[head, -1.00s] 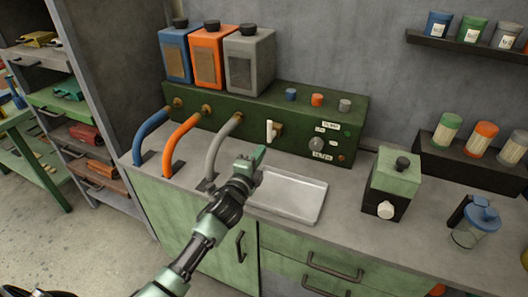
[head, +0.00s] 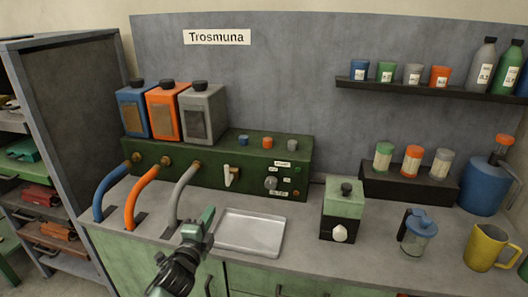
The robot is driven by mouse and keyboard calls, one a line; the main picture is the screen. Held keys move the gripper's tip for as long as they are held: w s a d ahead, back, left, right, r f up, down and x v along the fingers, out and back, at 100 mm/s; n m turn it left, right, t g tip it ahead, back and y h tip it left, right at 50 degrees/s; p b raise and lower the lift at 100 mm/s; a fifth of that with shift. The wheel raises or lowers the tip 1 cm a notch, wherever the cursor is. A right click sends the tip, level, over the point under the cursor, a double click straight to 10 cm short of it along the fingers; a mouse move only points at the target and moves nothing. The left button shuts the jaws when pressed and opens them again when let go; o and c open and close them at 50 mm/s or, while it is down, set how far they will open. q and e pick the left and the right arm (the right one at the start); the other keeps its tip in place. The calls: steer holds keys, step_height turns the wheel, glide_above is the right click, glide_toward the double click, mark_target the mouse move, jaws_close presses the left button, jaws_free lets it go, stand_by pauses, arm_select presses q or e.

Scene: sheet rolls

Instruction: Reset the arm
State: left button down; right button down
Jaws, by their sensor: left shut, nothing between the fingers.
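My left gripper (head: 203,226) is low in the head view, in front of the counter and just left of the metal tray (head: 252,247). Its green fingers are shut with nothing between them. It looks apart from the grey pipe (head: 182,190) behind it. The left arm comes in from the bottom edge. My right gripper is not in view.
A green machine (head: 213,165) with a white lever (head: 231,176) carries blue (head: 133,111), orange (head: 164,112) and grey (head: 203,113) canisters. A green grinder (head: 343,211), glass jug (head: 417,234) and yellow pitcher (head: 487,247) stand right. A dark cabinet (head: 82,110) stands left.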

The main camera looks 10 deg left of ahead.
arm_select(q)
steer(key=s+d+f+n+g+y, duration=0.1)
steer(key=s+f+n+g, duration=0.4)
steer(key=s, duration=0.5)
steer(key=s+d+f+n+g+y, duration=0.1)
steer(key=s+f+n+g, duration=0.2)
steer(key=s+f+n, duration=0.35)
steer(key=s+d+f+n+g+h, duration=0.1)
steer(key=s+d+n+g, duration=0.15)
steer(key=s, duration=0.95)
steer(key=s+d+f+n+g+h, duration=0.1)
steer(key=s+d+n+g, duration=0.2)
steer(key=s, duration=0.9)
step_height(320, 180, down, 27)
steer(key=s+m+g, duration=0.2)
steer(key=s+a+f, duration=0.1)
steer(key=s+f, duration=0.6)
steer(key=s, duration=0.1)
steer(key=s+a+f+g, duration=0.1)
steer(key=s+a+f, duration=0.1)
steer(key=s+f, duration=0.6)
steer(key=shift+a, duration=0.3)
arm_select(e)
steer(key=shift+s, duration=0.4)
arm_select(q)
steer(key=shift+s+g, duration=0.1)
steer(key=shift+g, duration=0.15)
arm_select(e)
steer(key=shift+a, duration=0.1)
